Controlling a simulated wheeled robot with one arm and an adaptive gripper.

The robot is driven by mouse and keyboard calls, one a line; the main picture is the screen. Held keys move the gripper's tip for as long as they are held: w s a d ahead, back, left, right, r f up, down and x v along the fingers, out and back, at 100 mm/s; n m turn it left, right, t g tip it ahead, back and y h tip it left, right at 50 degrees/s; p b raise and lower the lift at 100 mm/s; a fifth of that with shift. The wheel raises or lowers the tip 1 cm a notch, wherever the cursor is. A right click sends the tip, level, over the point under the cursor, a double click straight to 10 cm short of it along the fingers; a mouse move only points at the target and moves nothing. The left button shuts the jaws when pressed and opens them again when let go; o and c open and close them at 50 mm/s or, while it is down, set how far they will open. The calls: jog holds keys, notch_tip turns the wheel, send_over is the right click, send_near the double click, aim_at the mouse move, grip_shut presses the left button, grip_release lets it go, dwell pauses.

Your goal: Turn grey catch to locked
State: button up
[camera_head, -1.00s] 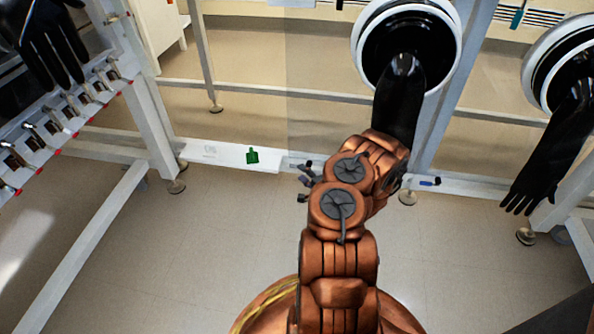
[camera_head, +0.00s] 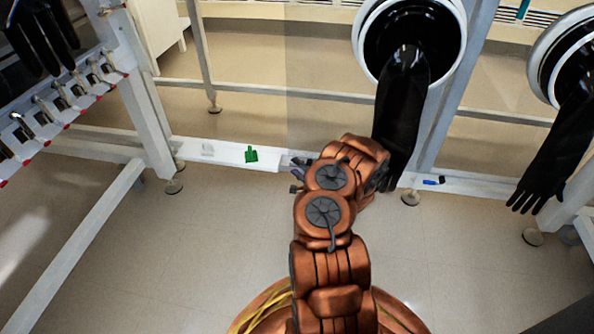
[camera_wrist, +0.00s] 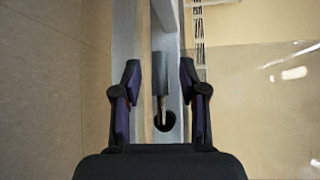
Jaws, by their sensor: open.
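In the wrist view, a grey metal piece (camera_wrist: 159,78), which looks like the grey catch, lies between my spread fingers, with a dark round hole below it. I cannot tell whether the fingers touch it. My gripper (camera_wrist: 160,92) is open. In the head view my gripper (camera_head: 297,173) is at the low white rail (camera_head: 225,151), just right of a green catch (camera_head: 251,154). The grey piece is not clear there; my gripper and arm may hide it. A pale shape (camera_head: 208,149) on the rail left of the green catch is too faint to name.
A blue catch (camera_head: 433,181) is on the rail to the right of my arm. Black gloves hang from round ports, one (camera_head: 403,110) close behind my arm, another (camera_head: 555,150) at right. A row of metal toggles (camera_head: 62,103) is at left. Open floor lies in front.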

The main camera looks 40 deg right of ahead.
jog(key=shift+w, duration=0.1)
grip_shut()
dwell(0.3)
dwell(0.4)
